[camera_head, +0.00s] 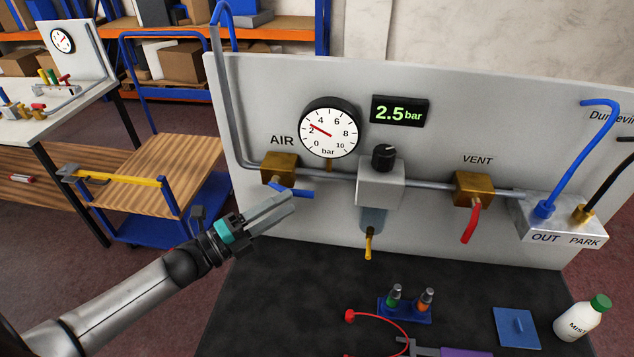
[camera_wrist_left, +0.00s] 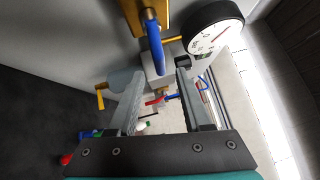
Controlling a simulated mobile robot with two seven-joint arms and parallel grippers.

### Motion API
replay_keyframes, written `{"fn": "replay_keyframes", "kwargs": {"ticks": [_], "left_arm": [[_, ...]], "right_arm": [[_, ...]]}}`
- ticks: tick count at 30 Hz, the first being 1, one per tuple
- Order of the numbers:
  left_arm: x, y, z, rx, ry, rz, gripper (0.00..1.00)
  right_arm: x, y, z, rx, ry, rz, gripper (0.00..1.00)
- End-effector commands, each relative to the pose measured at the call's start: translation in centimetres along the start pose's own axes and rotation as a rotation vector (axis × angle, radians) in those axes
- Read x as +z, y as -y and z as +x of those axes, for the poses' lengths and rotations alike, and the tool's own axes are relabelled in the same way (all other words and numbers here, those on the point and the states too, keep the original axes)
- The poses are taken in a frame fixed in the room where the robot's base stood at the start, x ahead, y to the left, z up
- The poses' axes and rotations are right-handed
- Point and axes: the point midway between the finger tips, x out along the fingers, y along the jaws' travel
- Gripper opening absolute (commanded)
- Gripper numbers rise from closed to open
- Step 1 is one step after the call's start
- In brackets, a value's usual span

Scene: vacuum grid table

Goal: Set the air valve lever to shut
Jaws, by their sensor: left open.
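The brass air valve (camera_head: 279,167) sits on the pipe at the left of the upright panel, under the word AIR. Its blue lever (camera_head: 298,191) points right and slightly down, close to along the pipe. My left gripper (camera_head: 288,204) is open just below and in front of the lever, partly covering it. In the left wrist view the lever (camera_wrist_left: 154,45) comes down from the brass valve (camera_wrist_left: 144,14) toward the gap between the open fingers (camera_wrist_left: 158,82); I cannot tell if they touch it. My right gripper is not in view.
The gauge (camera_head: 329,127) is just above right of the valve; the display (camera_head: 399,110) reads 2.5 bar. A regulator (camera_head: 381,183) and the vent valve's red lever (camera_head: 470,223) are farther right.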

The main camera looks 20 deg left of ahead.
Motion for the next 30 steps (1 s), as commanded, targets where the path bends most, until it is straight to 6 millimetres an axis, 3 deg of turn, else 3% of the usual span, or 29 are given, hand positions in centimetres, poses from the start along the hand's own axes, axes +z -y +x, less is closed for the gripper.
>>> {"fn": "replay_keyframes", "kwargs": {"ticks": [6,15,21,30], "left_arm": [[0.1,0.2,3.6,-0.003,0.0,0.001,0.49],[0.0,0.1,7.3,-0.001,0.0,0.0,0.49],[0.0,0.0,8.4,0.001,0.0,0.001,0.49],[0.0,0.0,8.6,0.001,0.0,0.0,0.49]], "right_arm": [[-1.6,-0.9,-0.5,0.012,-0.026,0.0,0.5],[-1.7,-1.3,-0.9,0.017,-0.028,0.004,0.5],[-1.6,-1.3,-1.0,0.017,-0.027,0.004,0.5],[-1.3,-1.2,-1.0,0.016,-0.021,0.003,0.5]]}}
